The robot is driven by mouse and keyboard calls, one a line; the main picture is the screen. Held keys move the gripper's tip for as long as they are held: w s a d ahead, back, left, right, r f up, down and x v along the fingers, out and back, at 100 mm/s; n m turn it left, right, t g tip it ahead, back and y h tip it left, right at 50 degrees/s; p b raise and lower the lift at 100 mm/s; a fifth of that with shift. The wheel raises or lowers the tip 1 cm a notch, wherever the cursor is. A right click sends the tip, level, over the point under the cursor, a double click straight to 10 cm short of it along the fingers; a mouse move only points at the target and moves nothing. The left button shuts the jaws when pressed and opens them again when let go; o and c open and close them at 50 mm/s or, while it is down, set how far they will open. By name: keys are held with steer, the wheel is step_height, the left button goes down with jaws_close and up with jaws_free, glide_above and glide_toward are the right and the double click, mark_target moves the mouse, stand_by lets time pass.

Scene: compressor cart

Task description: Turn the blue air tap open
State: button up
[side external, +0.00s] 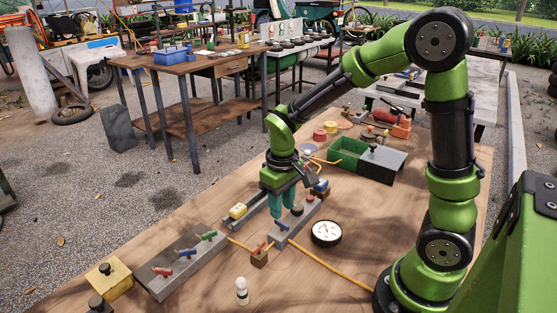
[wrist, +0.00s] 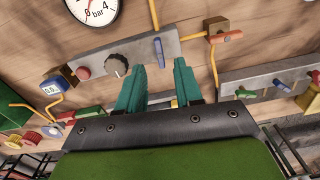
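A blue tap lever (wrist: 159,51) stands out from a narrow grey panel (wrist: 190,47) in the wrist view, set across the panel's length. The side view shows this blue lever (side external: 281,225) close below my fingers. My gripper (wrist: 159,67) is open, with its two teal fingers apart and nothing between them. Its tips are close to the lever, one on each side in the picture; contact cannot be told. In the side view my gripper (side external: 283,211) points down over the panel. A second blue lever (side external: 188,253) sits on a larger grey block between red and green levers.
A black knob (wrist: 118,65) and red button (wrist: 83,72) share the narrow panel. An orange-red lever on a wooden block (side external: 260,257) joins yellow hoses nearby. A round gauge (side external: 326,233) lies right of the panel. The front right of the wooden table (side external: 310,285) is mostly clear.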

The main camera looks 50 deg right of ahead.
mark_target(281, 222)
step_height(281, 222, up, 12)
steer(key=shift+r, duration=0.25)
steer(key=s+a+r+m+t+y, duration=0.1)
steer(key=s+t, duration=0.2)
steer(key=s, duration=0.2)
steer(key=s+a+r+m+t+y, duration=0.1)
steer(key=s+a+m+t, duration=0.1)
steer(key=s+t, duration=0.2)
steer(key=shift+s+a+r, duration=0.25)
steer(key=shift+s+r, duration=0.05)
steer(key=shift+s, duration=0.15)
